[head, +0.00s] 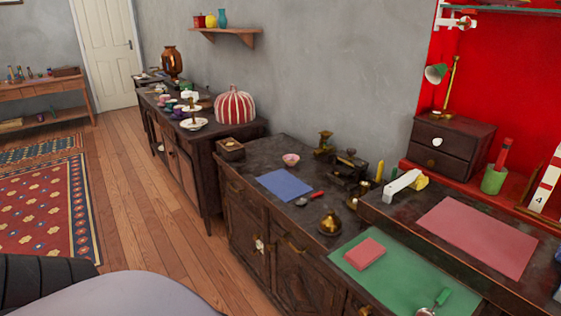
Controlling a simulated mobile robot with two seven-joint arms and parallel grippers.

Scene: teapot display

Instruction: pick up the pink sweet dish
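The pink sweet dish (291,160) is a small, light pink bowl. It stands upright on the dark wooden cabinet (268,150) in the middle of the head view, toward the wall side. A blue mat (285,185) lies in front of it, and a brass stand (324,143) is to its right. The dish is unobstructed, and nothing touches it that I can see. Neither of my grippers shows in the head view.
A dark brass-trimmed device (349,168), a brass bell-shaped object (331,224) and a red-handled utensil (310,196) share the cabinet top. A wooden box (231,149) stands at its left end. A green mat (400,283) lies at the right. The wood floor (165,215) in front is clear.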

